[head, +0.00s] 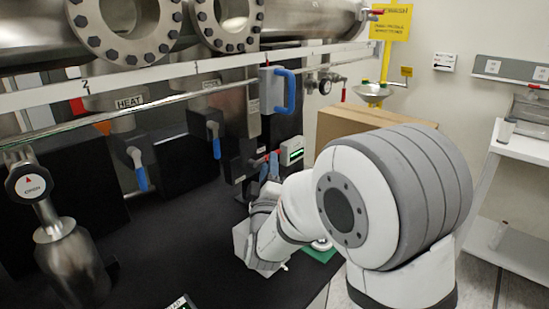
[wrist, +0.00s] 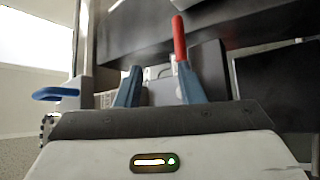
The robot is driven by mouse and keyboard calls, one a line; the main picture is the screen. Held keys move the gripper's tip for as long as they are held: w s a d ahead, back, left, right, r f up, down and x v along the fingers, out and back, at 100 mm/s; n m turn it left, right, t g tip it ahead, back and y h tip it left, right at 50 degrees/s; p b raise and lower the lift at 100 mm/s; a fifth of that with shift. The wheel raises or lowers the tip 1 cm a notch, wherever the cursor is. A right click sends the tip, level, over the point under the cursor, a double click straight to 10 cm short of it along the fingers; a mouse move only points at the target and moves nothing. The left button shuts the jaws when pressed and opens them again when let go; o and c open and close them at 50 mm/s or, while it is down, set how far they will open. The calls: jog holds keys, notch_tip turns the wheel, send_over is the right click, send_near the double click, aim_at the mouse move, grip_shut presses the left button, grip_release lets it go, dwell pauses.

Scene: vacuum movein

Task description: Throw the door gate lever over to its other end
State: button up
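A lever with a red grip (head: 274,163) is on the dark block below the blue-handled door, partly hidden by my gripper. In the wrist view the red lever (wrist: 179,38) stands nearly upright, just beyond the right fingertip; I cannot tell whether they touch. My gripper (wrist: 158,82) has its two blue fingers apart with nothing clearly between them. In the head view my gripper (head: 268,174) is beside the lever, its fingers small and partly hidden. The door's blue handle (head: 285,92) is above; it also shows at left in the wrist view (wrist: 56,93).
Blue-handled valve levers (head: 138,170) hang to the left, one under the HEAT label (head: 129,102). A cardboard box (head: 355,123) stands behind my arm. The dark bench top (head: 185,240) has free room in front.

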aim_at(266, 157)
jog(key=w+p, duration=0.1)
jog(key=w, duration=0.6)
jog(key=shift+a+f+p, duration=0.1)
jog(key=shift+p, duration=0.2)
jog(key=shift+c, duration=0.5)
grip_shut()
